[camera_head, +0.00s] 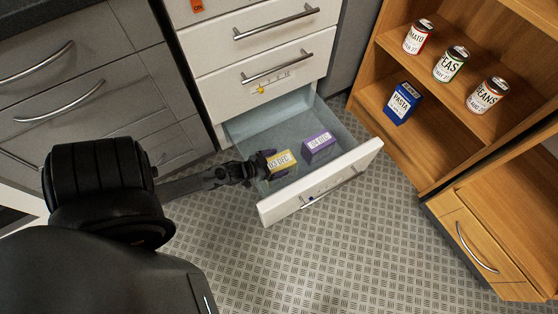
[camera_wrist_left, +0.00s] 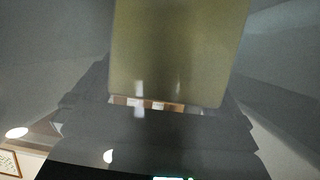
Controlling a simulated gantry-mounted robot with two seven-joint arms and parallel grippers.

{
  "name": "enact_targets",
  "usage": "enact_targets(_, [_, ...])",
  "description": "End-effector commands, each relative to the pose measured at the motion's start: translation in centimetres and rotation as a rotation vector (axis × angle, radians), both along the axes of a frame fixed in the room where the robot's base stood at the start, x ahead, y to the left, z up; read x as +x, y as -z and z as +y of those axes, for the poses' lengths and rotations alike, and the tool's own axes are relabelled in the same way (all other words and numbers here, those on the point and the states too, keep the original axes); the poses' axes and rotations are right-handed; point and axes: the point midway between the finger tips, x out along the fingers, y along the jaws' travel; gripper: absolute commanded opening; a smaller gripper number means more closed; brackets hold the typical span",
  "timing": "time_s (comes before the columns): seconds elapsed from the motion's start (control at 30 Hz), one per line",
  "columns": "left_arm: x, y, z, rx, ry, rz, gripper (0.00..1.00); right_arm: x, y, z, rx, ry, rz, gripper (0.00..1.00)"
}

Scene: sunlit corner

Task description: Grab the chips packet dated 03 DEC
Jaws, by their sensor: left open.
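The yellow packet (camera_head: 283,158) lies in the open bottom drawer, and its label reads 03 DEC. My left gripper (camera_head: 266,164) is in the drawer at the packet's left end, with its jaws open around or right beside that end. In the left wrist view the yellow packet (camera_wrist_left: 180,50) fills the top middle, close in front of the jaws. I cannot tell whether the fingers touch it. A purple packet (camera_head: 319,147) with a white label lies to its right, its text hard to read. My right gripper is not in view.
The drawer's front panel (camera_head: 325,183) stands pulled out over the patterned floor. Closed drawers (camera_head: 262,40) rise above it. At right, a wooden shelf (camera_head: 445,85) holds several cans and a blue pasta box (camera_head: 402,103).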

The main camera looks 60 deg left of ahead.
Motion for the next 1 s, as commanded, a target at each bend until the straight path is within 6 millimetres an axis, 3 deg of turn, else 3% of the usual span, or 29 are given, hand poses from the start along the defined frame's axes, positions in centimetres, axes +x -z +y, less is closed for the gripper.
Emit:
enact_targets(0.17, [-0.02, -0.05, 0.00, 0.000, 0.000, 0.000, 0.98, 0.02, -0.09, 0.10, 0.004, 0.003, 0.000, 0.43])
enact_targets(0.8, [-0.03, -0.06, 0.00, 0.000, 0.000, 0.000, 0.00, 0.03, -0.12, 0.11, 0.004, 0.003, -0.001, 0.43])
enact_targets(1.0, [0.10, -0.21, 0.04, 0.001, 0.000, -0.005, 0.00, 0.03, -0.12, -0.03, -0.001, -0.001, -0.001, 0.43])
